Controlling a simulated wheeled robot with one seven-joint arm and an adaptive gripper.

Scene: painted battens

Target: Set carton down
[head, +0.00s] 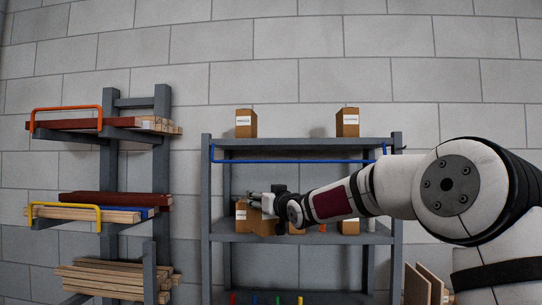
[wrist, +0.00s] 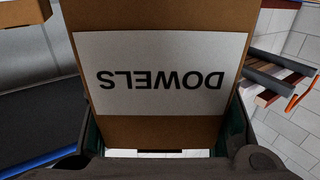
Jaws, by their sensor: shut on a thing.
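My gripper (head: 256,200) is at the left part of the grey shelf unit, at the level of its middle shelf (head: 325,239). It is shut on a brown carton (wrist: 163,130) with a white label reading DOWELS, which is upside down in the wrist view. The fingers press on the carton's two sides. In the head view the carton (head: 259,224) is partly hidden by my gripper. I cannot tell whether its base touches the shelf.
Two labelled cartons (head: 246,124) (head: 347,124) stand on the top shelf. Another carton (head: 349,227) stands right on the middle shelf. A blue bar (head: 290,161) crosses below the top shelf. A batten rack (head: 162,150) with orange and yellow rails stands left.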

